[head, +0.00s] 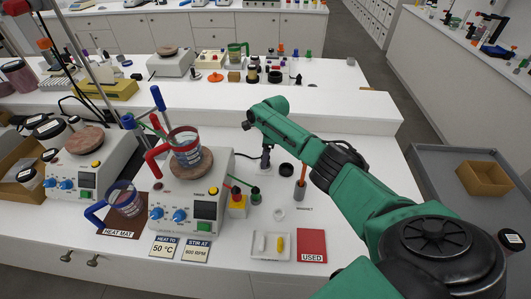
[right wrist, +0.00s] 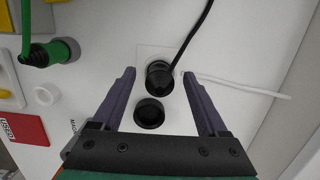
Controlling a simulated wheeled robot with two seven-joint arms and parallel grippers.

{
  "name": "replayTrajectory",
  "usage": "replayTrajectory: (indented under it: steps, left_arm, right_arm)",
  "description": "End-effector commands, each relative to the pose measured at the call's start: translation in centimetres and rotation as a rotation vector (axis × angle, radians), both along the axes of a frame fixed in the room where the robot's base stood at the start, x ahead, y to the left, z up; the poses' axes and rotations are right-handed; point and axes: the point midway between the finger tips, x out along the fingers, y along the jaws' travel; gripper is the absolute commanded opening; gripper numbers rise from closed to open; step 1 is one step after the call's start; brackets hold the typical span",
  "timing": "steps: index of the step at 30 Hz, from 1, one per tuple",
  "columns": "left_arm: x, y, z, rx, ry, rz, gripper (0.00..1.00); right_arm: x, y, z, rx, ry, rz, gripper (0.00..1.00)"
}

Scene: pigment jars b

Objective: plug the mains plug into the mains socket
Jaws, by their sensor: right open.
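A black mains plug (right wrist: 160,76) with a black cable rising from it stands on or in a pale square plate on the white bench. In the head view it shows as a dark upright shape (head: 265,158) below my right arm. I cannot tell whether it is seated in a socket; its underside is hidden. A black round ring or cup (right wrist: 149,112) is beside it, apart; I cannot tell whether that is the mains socket. My right gripper (right wrist: 158,74) is open, with its fingers on either side of the plug and gaps visible. My left gripper is not in view.
A white cable (right wrist: 235,86) runs right from the plate. A green plug (right wrist: 35,56), a small white ring (right wrist: 46,95) and a red USED card (head: 312,245) lie nearby. A hotplate stirrer (head: 188,213) stands left. An orange-handled magnet tool (head: 300,187) stands right of the plug.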

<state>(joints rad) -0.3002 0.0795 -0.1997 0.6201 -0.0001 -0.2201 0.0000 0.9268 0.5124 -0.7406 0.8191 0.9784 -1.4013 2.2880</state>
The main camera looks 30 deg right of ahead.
Motion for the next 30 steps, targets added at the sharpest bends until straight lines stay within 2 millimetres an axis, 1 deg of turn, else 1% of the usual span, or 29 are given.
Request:
replayTrajectory:
  steps: [2, 5, 7, 11, 18, 21, 25, 30]
  left_arm:
    - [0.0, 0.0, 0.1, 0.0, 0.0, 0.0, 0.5]
    - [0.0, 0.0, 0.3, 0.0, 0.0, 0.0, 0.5]
    - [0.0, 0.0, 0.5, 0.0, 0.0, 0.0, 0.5]
    - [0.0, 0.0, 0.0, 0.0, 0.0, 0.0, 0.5]
    - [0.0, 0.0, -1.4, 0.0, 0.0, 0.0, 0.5]
    - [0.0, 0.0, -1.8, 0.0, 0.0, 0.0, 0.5]
    - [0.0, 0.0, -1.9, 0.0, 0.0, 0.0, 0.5]
    - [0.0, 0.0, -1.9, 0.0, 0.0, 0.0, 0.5]
  right_arm:
    - [0.0, -0.1, 0.5, 0.0, -0.001, 0.0, 0.76]
    - [-0.1, -0.3, 1.9, 0.001, -0.002, 0.0, 0.76]
    - [-0.2, -0.5, 3.3, -0.001, -0.003, 0.001, 0.76]
    - [-0.5, -0.9, 6.0, -0.002, -0.004, 0.0, 0.76]
    - [-0.9, -1.5, 11.1, -0.001, -0.004, 0.0, 0.76]
    - [-1.0, -1.7, 12.8, 0.0, -0.004, 0.0, 0.76]
    - [-1.2, -1.8, 14.0, -0.001, -0.001, 0.0, 0.76]
    - [-1.2, -1.8, 14.4, 0.0, 0.0, -0.001, 0.76]
